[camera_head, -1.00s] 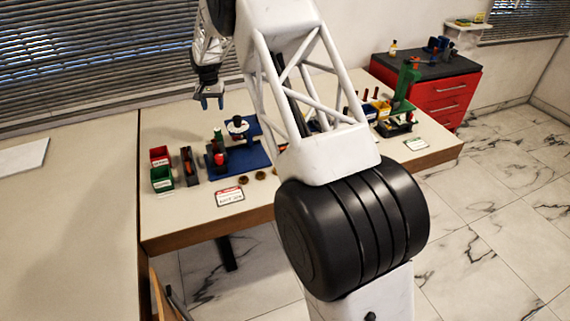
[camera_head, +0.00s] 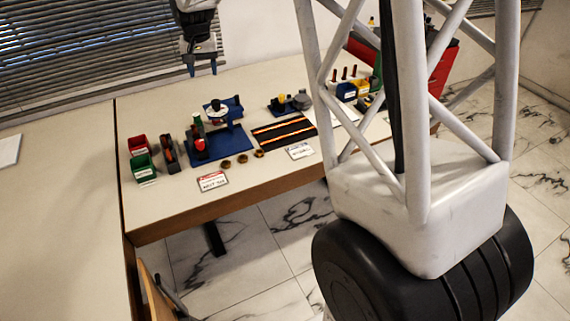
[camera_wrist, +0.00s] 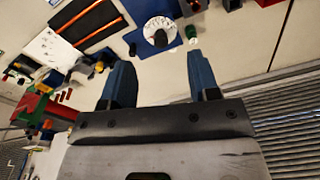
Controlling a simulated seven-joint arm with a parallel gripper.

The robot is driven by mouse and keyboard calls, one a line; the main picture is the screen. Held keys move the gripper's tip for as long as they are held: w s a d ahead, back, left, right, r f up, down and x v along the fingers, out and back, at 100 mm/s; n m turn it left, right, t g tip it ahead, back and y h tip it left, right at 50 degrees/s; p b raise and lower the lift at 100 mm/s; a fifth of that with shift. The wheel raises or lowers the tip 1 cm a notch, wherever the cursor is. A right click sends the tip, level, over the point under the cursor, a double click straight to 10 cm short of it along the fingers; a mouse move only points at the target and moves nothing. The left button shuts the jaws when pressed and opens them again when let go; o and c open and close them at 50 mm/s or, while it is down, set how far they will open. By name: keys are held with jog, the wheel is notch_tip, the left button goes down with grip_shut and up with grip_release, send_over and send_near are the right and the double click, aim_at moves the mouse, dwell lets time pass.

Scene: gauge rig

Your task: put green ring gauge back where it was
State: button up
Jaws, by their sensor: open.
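I cannot pick out the green ring gauge for certain. A small green-topped piece (camera_head: 198,121) stands on the blue fixture plate (camera_head: 232,143) in the head view, just behind a red-topped dark piece (camera_head: 200,144). A white round dial-like piece with a dark centre (camera_head: 216,112) is beside it. The dial piece also shows in the wrist view (camera_wrist: 160,33). My gripper (camera_head: 202,69) is open and empty, high above the back of the bench. In the wrist view its two blue fingers (camera_wrist: 160,62) are spread with nothing between them.
Red (camera_head: 138,145) and green (camera_head: 143,168) bins stand at the bench's left. Brass rings (camera_head: 242,158) lie along the front near a red-edged label card (camera_head: 213,181). A striped dark mat (camera_head: 285,133) lies further right.

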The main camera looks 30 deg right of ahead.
jog(key=s+d+r, duration=0.1)
jog(key=s+r, duration=0.4)
jog(key=s, duration=0.7)
jog(key=s+d+f+n, duration=0.1)
jog(key=s, duration=1.6)
jog(key=s+d+f+n+t, duration=0.1)
jog(key=s+f, duration=0.1)
jog(key=s, duration=1.5)
jog(key=shift+s+f+n+t, duration=0.25)
jog(key=shift+s+n+t, duration=0.05)
jog(key=shift+s+n, duration=0.1)
